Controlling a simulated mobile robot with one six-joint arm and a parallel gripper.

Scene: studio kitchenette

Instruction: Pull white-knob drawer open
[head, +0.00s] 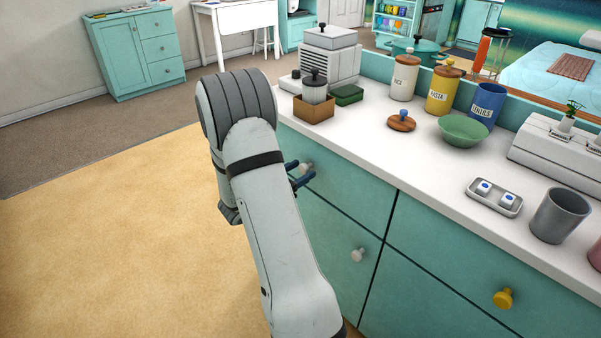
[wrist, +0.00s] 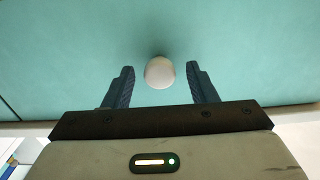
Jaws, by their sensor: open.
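A round off-white knob (wrist: 159,72) sits on a teal drawer front (wrist: 240,40) in the wrist view. My gripper (wrist: 160,80) is open, with one dark finger on each side of the knob and a gap to both. In the head view my gripper (head: 299,176) is at the upper drawer front (head: 350,185), below the counter edge, and its pale knob (head: 306,168) shows between the fingers. The drawer front looks flush with the cabinet. Another pale knob (head: 357,255) is on the front below it.
A yellow knob (head: 502,298) is on the front to the right. The white counter (head: 360,140) above holds canisters, a green bowl (head: 464,131), a small tray (head: 495,198) and a grey cup (head: 560,215). The floor (head: 110,240) left of my arm is clear.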

